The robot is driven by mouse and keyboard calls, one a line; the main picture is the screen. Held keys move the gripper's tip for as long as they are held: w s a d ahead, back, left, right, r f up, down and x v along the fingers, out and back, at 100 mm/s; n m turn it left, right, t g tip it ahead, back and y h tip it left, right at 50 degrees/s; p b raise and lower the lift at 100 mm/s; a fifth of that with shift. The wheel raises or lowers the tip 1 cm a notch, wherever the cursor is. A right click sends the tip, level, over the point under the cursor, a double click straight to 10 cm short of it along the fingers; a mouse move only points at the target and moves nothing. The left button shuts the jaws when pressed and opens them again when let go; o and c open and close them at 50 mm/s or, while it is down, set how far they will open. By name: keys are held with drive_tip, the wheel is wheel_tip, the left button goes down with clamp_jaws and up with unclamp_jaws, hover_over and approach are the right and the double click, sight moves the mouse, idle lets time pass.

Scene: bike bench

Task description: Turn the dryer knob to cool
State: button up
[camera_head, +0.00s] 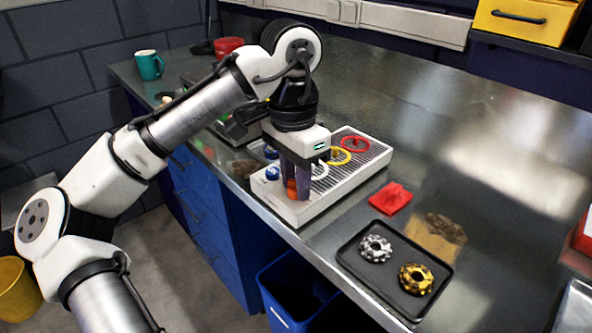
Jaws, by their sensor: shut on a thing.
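The dryer (345,196) is a low, pale box with a slotted dark top, standing on the metal bench. Red (354,143), yellow (338,156) and white (320,171) rings lie on its slots. A blue knob (272,173) is on its left end. My gripper (293,194) points down over the dryer's front left corner, its purple fingers shut on an orange knob (292,189). The fingers partly hide this knob, and I cannot read its setting or any markings.
A black tray (350,263) holds a silver and a gold cog-like part. A red cloth (391,198) lies between dryer and tray. A teal mug (149,65) and a red bowl (229,46) stand at the far left. A blue bin (290,290) is below the front edge.

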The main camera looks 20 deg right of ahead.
drive_tip(key=n+p, duration=0.1)
drive_tip(key=p, duration=0.1)
drive_tip(key=n+p, duration=0.1)
drive_tip(key=n, duration=0.1)
drive_tip(key=shift+r+n+p, duration=0.3)
drive_tip(key=shift+p, duration=0.05)
drive_tip(key=n+p, duration=0.3)
drive_tip(key=shift+n, duration=0.3)
drive_tip(key=n+p, duration=0.3)
drive_tip(key=shift+a+f, duration=0.1)
drive_tip(key=shift+f, duration=0.05)
drive_tip(key=shift+f+n+p, duration=0.1)
drive_tip(key=shift+n+p, duration=0.6)
drive_tip(key=shift+f, duration=0.1)
drive_tip(key=o, duration=1)
drive_tip(key=shift+c, duration=0.2)
